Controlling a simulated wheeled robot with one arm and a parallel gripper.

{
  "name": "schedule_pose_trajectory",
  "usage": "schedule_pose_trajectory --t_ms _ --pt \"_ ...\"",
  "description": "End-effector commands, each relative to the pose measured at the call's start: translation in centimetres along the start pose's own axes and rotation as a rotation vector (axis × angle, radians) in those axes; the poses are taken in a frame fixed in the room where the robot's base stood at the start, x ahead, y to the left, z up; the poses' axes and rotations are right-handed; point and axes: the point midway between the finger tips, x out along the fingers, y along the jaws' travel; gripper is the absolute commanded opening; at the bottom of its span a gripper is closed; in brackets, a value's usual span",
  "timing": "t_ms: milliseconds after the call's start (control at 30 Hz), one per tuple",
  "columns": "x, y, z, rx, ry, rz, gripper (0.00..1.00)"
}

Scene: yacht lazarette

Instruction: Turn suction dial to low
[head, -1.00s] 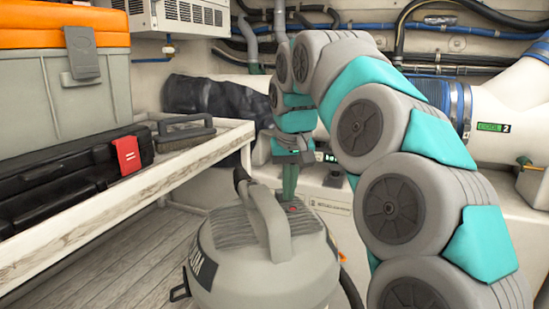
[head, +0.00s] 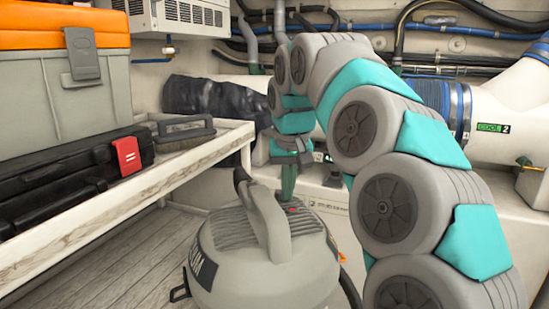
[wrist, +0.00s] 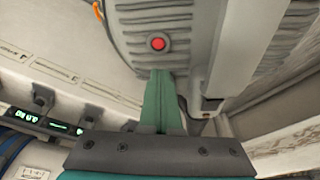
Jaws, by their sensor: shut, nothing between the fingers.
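The grey canister vacuum (head: 262,272) stands on the floor in front of the bench, with a thick handle over its ribbed lid. My gripper (head: 288,197) points down at the lid's far side, just behind the handle. Its green fingers are together and hold nothing. In the wrist view the fingertips (wrist: 160,75) are at the lid's edge, close to a round red button (wrist: 158,43). Whether they touch the vacuum I cannot tell. I cannot make out the suction dial or its markings for certain; the gripper or handle may hide it.
A wooden bench (head: 215,140) at left carries a black case (head: 70,175), a brush (head: 185,133) and a grey and orange box (head: 70,100). Dark knobs (wrist: 42,97) and green displays line a panel behind. Hoses and a white duct fill the back.

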Motion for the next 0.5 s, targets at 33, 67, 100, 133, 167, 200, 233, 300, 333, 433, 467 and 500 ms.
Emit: schedule_pose_trajectory --t_ms 33,67,100,133,167,200,233,300,333,433,467,500 --pt "-0.01 -0.02 -0.12 0.000 0.002 0.000 0.00" --pt "0.01 -0.02 -0.10 0.000 0.002 0.000 0.00" --pt "0.01 -0.02 -0.10 0.000 0.002 0.000 0.00" --pt "0.01 -0.02 -0.10 0.000 0.002 0.000 0.00" --pt "0.00 -0.03 -0.10 0.000 0.002 0.000 0.00" --pt "-0.01 -0.05 -0.09 0.000 0.002 0.000 0.00" --pt "-0.01 -0.07 -0.08 0.001 0.003 0.001 0.00" --pt "-0.04 -0.15 -0.06 0.000 0.003 0.002 0.00" --pt "-0.06 -0.20 -0.05 0.000 0.004 0.002 0.00" --pt "-0.09 -0.43 0.00 0.001 0.004 0.001 0.00" --pt "-0.10 -0.47 0.00 0.001 0.004 0.001 0.00" --pt "-0.11 -0.57 0.01 0.001 0.004 0.001 0.00"
